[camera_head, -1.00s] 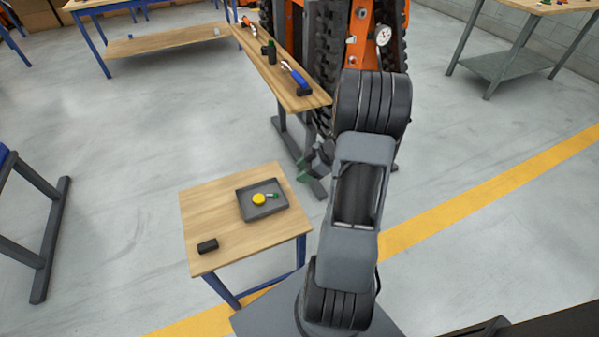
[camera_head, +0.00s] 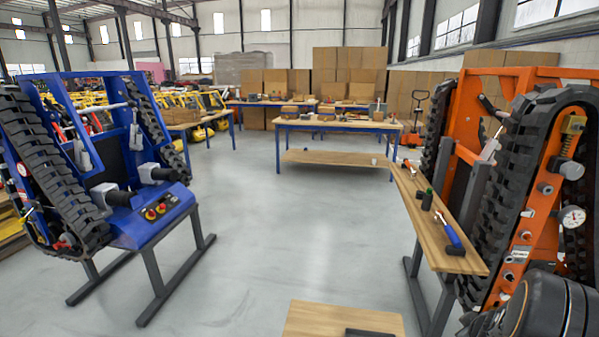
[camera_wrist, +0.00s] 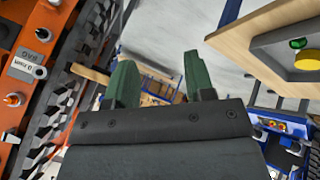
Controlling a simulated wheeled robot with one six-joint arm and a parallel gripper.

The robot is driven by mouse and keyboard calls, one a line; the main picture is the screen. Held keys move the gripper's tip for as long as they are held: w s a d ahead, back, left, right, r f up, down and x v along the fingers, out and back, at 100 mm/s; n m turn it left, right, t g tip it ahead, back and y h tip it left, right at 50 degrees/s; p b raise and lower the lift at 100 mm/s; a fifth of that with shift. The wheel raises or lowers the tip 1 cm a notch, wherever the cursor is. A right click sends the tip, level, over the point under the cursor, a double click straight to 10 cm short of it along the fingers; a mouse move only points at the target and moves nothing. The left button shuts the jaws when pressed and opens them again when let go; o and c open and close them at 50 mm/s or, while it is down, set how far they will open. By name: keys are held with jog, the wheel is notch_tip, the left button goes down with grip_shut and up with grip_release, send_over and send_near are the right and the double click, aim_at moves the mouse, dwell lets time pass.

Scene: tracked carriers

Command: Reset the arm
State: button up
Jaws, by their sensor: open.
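My gripper (camera_wrist: 160,78) shows in the wrist view, its two green fingers apart with nothing between them. It hangs in open air beside a small wooden table. In the head view only a dark rounded part of my arm (camera_head: 545,308) shows at the bottom right corner; the gripper is out of that view.
The small wooden table (camera_head: 312,318) is at the bottom of the head view; its grey tray (camera_wrist: 275,42) holds a yellow round piece (camera_wrist: 309,60). An orange tracked carrier (camera_head: 522,235) and narrow tool bench (camera_head: 427,231) stand right, a blue carrier (camera_head: 152,232) left. The middle floor is clear.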

jog(key=s+a+r+m+g+h+p, duration=0.2)
jog(key=s+r+m+g+h, duration=0.15)
jog(key=r, duration=0.35)
jog(key=s+a+r+y+p, duration=0.3)
jog(key=a+r, duration=0.6)
jog(key=a, duration=0.4)
jog(key=s+a+r+m+y+p, duration=0.1)
jog(key=s+a+r+y+p, duration=0.2)
jog(key=a+r, duration=0.6)
jog(key=s+a+p, duration=0.2)
jog(key=s+a, duration=0.1)
jog(key=a, duration=0.2)
jog(key=shift+r+p, duration=0.3)
jog(key=shift+m+y, duration=0.25)
